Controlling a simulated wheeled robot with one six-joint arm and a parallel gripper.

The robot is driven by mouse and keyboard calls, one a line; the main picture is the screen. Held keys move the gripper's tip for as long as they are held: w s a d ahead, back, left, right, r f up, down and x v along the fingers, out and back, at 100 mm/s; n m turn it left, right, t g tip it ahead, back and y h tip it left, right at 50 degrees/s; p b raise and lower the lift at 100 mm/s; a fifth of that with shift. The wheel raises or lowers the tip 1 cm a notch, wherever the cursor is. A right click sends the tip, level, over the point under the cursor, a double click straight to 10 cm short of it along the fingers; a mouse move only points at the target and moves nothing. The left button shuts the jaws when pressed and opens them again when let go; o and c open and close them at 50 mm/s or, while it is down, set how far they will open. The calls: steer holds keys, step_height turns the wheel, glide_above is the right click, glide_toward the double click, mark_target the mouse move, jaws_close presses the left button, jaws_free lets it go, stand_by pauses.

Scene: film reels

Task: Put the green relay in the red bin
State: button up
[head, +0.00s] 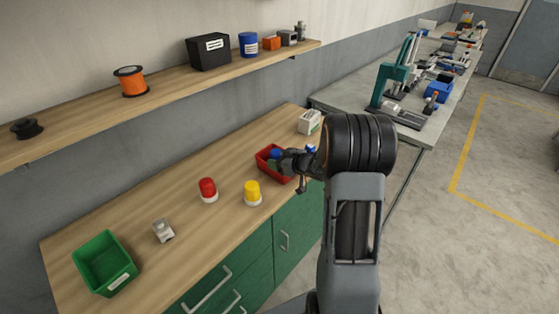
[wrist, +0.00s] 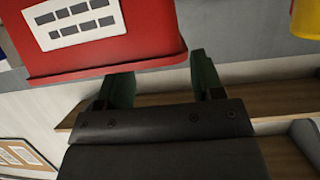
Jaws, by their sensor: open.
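The red bin (head: 263,165) stands on the wooden bench top, left of my gripper. In the wrist view its red wall (wrist: 140,45) with a white label fills the upper left, close to the fingertips. My gripper (head: 283,158) is over or beside the bin in the head view; the exact height is hard to tell. In the wrist view my gripper (wrist: 162,78) has its two fingers apart, with nothing seen held between them. No plainly green relay stands out. A small pale box with a green side (head: 309,122) stands behind the bin, and a small grey block (head: 163,231) lies at the front left.
A green bin (head: 105,264) stands at the bench's left end. A red lamp (head: 208,190) and a yellow lamp (head: 253,193) stand in the middle. A blue thing (head: 276,154) shows at the red bin. A wall shelf (head: 180,84) runs above the bench.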

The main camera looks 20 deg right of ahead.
steer(key=v, duration=1.1)
step_height(320, 180, up, 8)
steer(key=s+a+m+h, duration=0.1)
steer(key=m+h, duration=0.3)
steer(key=h, duration=0.5)
steer(key=s+a+f+g+y, duration=0.1)
steer(key=s+a+g+y, duration=0.2)
steer(key=s+a+g, duration=0.4)
steer(key=s+a, duration=0.7)
steer(key=s, duration=0.2)
steer(key=shift+m+g+y, duration=0.3)
steer(key=shift+m+g, duration=0.1)
